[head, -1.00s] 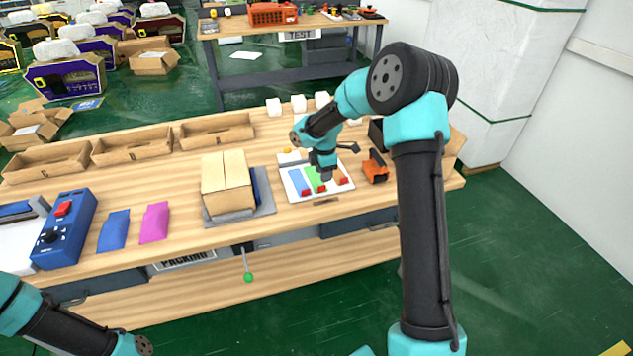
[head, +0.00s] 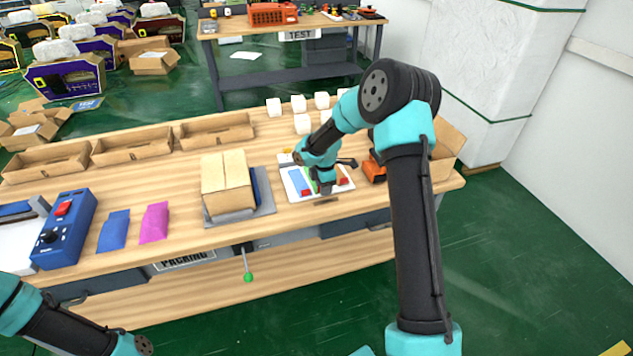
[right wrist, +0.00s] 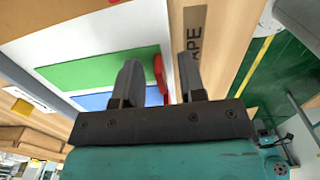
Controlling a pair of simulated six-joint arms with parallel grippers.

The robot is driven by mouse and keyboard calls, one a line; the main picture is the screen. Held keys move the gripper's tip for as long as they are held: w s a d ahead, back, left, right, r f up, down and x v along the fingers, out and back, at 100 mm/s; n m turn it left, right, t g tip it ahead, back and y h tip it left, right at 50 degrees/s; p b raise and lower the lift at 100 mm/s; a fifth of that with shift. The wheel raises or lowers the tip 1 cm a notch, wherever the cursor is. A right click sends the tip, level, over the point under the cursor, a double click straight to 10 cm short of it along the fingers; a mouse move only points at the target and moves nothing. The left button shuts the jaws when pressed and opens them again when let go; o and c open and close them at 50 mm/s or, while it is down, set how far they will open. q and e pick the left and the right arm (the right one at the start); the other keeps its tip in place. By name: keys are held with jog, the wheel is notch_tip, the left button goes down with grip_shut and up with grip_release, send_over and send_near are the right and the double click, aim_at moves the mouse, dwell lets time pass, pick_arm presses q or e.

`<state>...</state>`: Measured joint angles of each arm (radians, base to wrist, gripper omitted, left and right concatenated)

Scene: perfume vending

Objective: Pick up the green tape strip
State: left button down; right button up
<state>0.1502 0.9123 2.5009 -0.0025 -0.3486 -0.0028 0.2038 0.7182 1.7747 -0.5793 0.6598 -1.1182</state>
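The green tape strip (right wrist: 95,68) lies on a white tray (head: 300,196) and ends in a red tab (right wrist: 158,72). In the head view the strip (head: 313,186) is mostly hidden by my right gripper (head: 325,188). In the right wrist view my right gripper (right wrist: 158,82) is open. Its two fingers stand apart, with the red tab seen between them. One finger overlaps the green strip in this view; I cannot tell whether it touches. My left gripper is out of view.
A blue strip (head: 298,180) and an orange strip (head: 343,176) lie on the same tray. An orange tape dispenser (head: 374,169) stands right of it. A cardboard box (head: 226,184) stands to the left. White blocks (head: 302,123) stand behind.

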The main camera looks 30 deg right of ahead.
jog(key=shift+c, duration=0.4)
grip_shut()
